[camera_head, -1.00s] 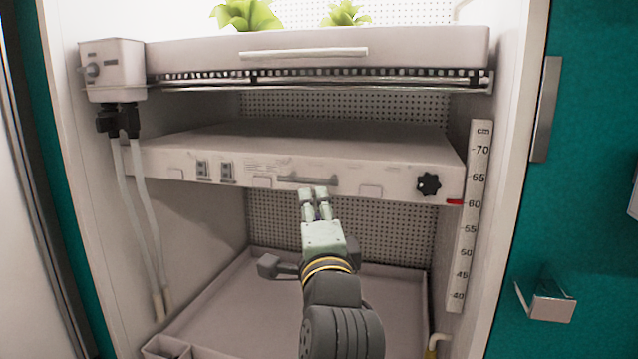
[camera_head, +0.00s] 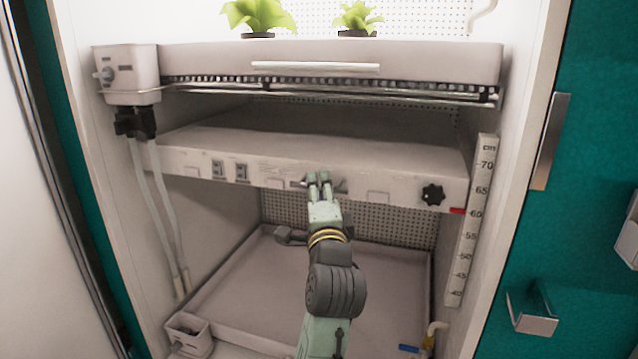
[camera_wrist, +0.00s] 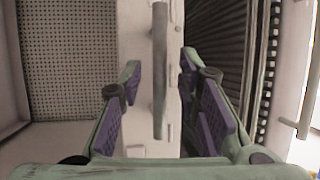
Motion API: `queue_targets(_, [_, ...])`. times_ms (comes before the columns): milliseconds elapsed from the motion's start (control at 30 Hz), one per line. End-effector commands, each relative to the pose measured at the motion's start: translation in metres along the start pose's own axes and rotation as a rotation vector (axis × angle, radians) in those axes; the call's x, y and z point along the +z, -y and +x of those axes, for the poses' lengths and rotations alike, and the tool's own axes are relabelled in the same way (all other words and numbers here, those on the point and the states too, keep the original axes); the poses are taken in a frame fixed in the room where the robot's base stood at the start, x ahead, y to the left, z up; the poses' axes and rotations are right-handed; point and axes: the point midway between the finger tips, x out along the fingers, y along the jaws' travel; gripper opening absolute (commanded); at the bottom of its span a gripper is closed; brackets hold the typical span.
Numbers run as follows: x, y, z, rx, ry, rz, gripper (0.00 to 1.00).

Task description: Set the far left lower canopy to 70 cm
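The lower canopy (camera_head: 300,145) is a pale flat panel across the middle of the chamber. Its front edge carries a grey bar handle (camera_head: 335,187) and a black knob (camera_head: 432,195) at the right. A red pointer (camera_head: 457,211) on its right end sits at about 60 on the cm scale (camera_head: 470,230). My gripper (camera_head: 318,178) is at the handle and hides part of it. In the wrist view my gripper (camera_wrist: 160,78) is open, with the handle (camera_wrist: 160,70) showing between the spread fingers; whether they touch it cannot be told.
Above is a tray (camera_head: 330,60) with leafy plants (camera_head: 258,16) and a white bar handle. A control box (camera_head: 130,75) with hoses stands at the left. A shallow tray floor (camera_head: 270,280) lies below. The chamber's side walls bound the space; the room under the canopy is mostly clear.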

Motion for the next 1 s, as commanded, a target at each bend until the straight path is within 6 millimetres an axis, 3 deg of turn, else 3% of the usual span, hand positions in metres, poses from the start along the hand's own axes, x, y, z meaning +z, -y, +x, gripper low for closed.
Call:
queue_targets(433, [0.0001, -0.0002, 0.0107, 0.001, 0.0, -0.001, 0.3])
queue_targets(867, [0.0002, -0.0001, 0.0105, 0.001, 0.0, -0.001, 0.01])
queue_targets(1000, [0.0002, -0.0001, 0.0105, 0.001, 0.0, -0.001, 0.0])
